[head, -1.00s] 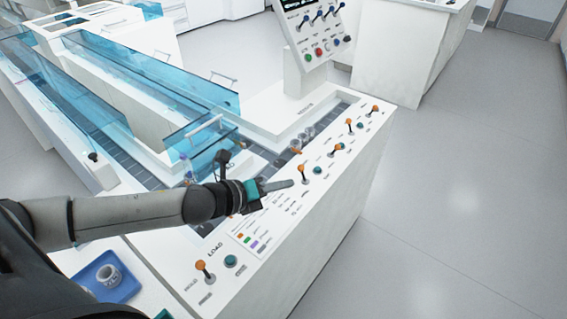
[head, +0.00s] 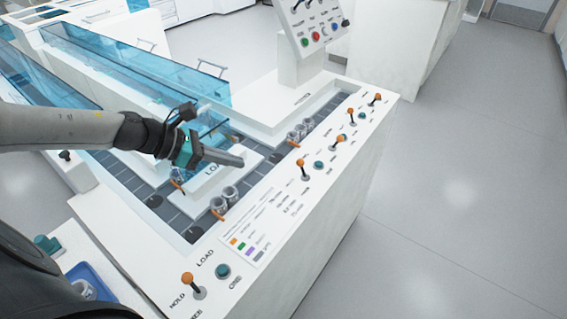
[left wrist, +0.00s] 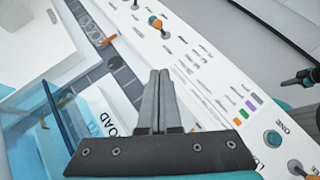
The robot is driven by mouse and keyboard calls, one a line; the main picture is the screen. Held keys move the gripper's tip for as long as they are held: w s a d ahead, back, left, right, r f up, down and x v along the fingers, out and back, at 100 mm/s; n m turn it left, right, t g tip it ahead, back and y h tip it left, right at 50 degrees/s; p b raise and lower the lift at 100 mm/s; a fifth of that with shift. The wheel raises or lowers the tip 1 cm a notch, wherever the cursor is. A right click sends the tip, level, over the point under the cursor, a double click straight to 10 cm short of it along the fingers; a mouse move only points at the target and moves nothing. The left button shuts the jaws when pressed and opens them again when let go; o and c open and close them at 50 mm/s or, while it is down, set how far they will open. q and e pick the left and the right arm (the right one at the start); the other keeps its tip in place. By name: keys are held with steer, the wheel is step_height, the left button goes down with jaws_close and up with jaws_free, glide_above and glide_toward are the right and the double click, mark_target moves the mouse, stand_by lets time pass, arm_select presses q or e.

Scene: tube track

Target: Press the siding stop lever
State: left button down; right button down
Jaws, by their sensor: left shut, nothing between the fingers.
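My left gripper (head: 240,160) is shut and empty. It hovers above the white console (head: 300,255), over the track side of the panel, apart from the levers. It also shows in the left wrist view (left wrist: 160,75). Several orange-knobbed levers stand along the panel: one near the middle (head: 301,163), one farther back (head: 351,112), one at the far end (head: 377,98) and one marked HOLD at the near end (head: 187,279). The small labels are unreadable, so I cannot tell which is the siding stop lever. A dark shape at the left wrist view's right edge may be my right gripper (left wrist: 300,77).
Teal buttons, one at the near end (head: 223,271) and one near the middle (head: 318,165), sit beside levers. Grey track with clear tubes (head: 230,194) runs behind the panel. Blue clear guards (head: 150,65) and a raised control box (head: 312,30) stand beyond. The floor at right is clear.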

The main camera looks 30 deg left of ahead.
mark_target(302, 169)
arm_select(q)
steer(key=x, duration=1)
steer(key=shift+w+d, duration=0.2)
steer(key=shift+w, duration=0.05)
steer(key=shift+w+d+r, duration=0.3)
steer(key=shift+w, duration=0.05)
steer(key=shift+w+d+r+p, duration=0.15)
steer(key=shift+w+d+p, duration=0.25)
steer(key=shift+w+d, duration=0.4)
steer(key=shift+w, duration=0.1)
arm_select(e)
steer(key=shift+s+a+r, duration=0.15)
steer(key=shift+s+a, duration=0.15)
steer(key=shift+s, duration=0.2)
steer(key=shift+s+a+r, duration=0.15)
steer(key=shift+s+a, duration=0.1)
steer(key=shift+s, duration=0.25)
steer(key=shift+r, duration=0.15)
